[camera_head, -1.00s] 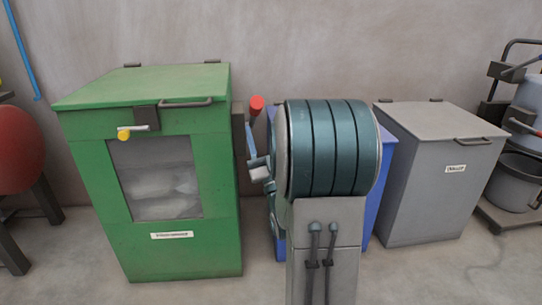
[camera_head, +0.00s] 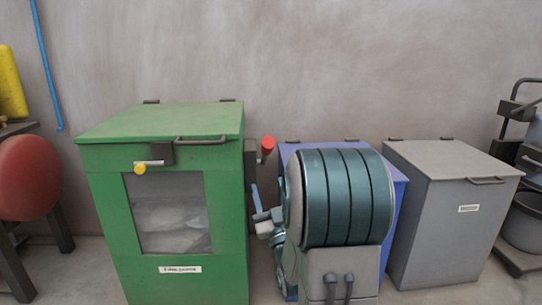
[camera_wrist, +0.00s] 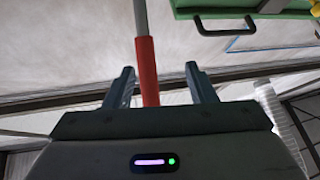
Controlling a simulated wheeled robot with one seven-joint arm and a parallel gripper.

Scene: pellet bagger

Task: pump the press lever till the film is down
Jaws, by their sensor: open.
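The press lever has a red grip (camera_head: 268,143), which shows beside the right wall of the green box (camera_head: 230,245). In the wrist view the red grip (camera_wrist: 148,75) and its grey rod line up with the gap between my fingers, nearer the left finger. My gripper (camera_wrist: 159,70) is open and empty; I see no contact with the grip. In the head view my gripper (camera_head: 264,218) is below the red grip, partly hidden by my arm. Pale, wrinkled film (camera_head: 168,218) shows behind the green box's window.
A blue box (camera_head: 399,205) stands behind my arm. A grey lidded box (camera_head: 440,235) is to its right. A yellow-tipped handle (camera_head: 140,168) sticks out of the green box's front. A red rounded object (camera_head: 28,177) is at the far left.

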